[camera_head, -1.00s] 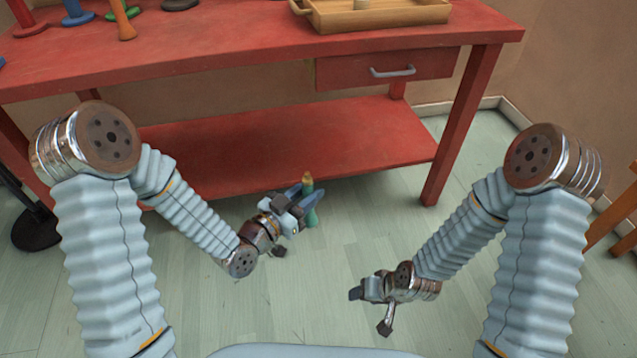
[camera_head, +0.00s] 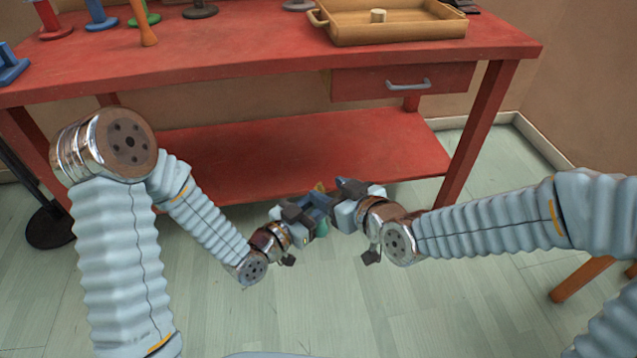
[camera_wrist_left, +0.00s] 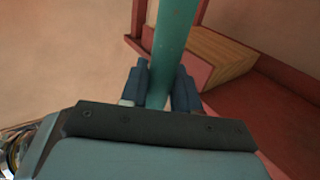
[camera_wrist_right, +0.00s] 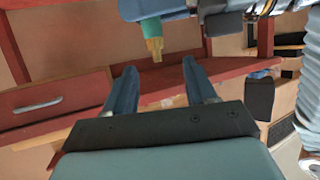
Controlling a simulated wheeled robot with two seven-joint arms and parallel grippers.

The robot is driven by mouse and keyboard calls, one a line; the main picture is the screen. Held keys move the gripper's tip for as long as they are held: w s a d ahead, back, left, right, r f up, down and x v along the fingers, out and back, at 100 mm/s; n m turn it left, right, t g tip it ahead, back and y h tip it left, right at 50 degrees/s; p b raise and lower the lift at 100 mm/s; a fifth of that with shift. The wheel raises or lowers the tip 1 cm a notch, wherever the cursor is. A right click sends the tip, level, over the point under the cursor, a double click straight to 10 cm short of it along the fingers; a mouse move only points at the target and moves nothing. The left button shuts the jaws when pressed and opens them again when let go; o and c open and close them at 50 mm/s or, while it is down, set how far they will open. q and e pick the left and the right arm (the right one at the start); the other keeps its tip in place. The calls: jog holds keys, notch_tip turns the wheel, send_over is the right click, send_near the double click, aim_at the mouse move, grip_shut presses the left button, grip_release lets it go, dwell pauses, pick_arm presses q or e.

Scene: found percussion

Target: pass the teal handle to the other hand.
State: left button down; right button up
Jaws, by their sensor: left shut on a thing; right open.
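The teal handle is a slim rod held in my left gripper (camera_wrist_left: 160,88), whose two blue fingers close on it from both sides. In the left wrist view the teal handle (camera_wrist_left: 175,40) runs up out of the picture. In the head view my left gripper (camera_head: 306,212) and my right gripper (camera_head: 335,196) are close together and hide most of the handle. My right gripper (camera_wrist_right: 163,85) is open and empty. In the right wrist view the handle's teal end with a yellow tip (camera_wrist_right: 153,38) lies beyond and above the right fingers, apart from them.
The red workbench (camera_head: 250,58) with a drawer (camera_head: 405,85) stands just beyond the grippers; its lower shelf (camera_head: 300,150) is bare. A wooden tray (camera_head: 390,32) and several coloured stands are on top. The floor in front is clear.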

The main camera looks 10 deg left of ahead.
jog(key=x, duration=0.8)
jog(key=shift+f, duration=0.15)
jog(key=shift+c, duration=0.3)
jog(key=c, duration=1)
pick_arm(q)
jog(key=c, duration=0.8)
grip_release()
jog(key=shift+o, duration=0.2)
